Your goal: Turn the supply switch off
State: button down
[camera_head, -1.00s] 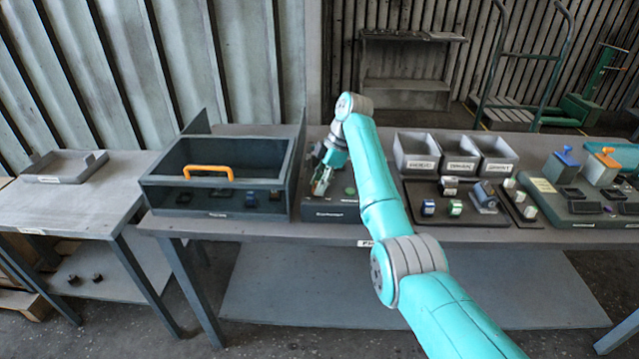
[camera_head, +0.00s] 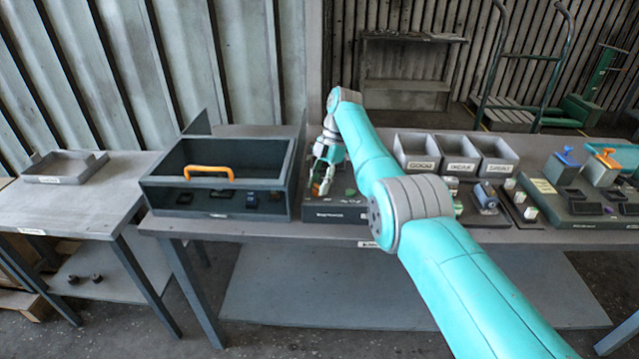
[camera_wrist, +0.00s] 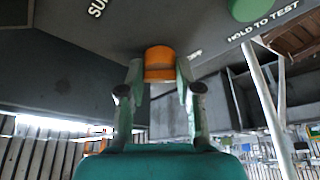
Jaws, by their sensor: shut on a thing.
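The supply switch (camera_wrist: 159,56) is an orange knob on a dark panel, beside white lettering that starts "SU" in the wrist view. My gripper (camera_wrist: 160,80) has one finger on each side of the orange knob and is shut on it. In the head view my gripper (camera_head: 322,185) is down at the dark control box (camera_head: 335,214) on the bench. The knob's exact setting cannot be read.
A green button (camera_wrist: 248,6) labelled "HOLD TO TEST" is on the same panel. A grey bin with an orange handle (camera_head: 209,171) stands close at the left. Labelled trays (camera_head: 417,165) and small parts are at the right.

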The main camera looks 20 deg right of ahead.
jog(key=shift+f, duration=0.1)
dwell(0.4)
jog(key=c, duration=0.8)
grip_release()
notch_tip(320, 180, up, 10)
jog(key=shift+r, duration=0.1)
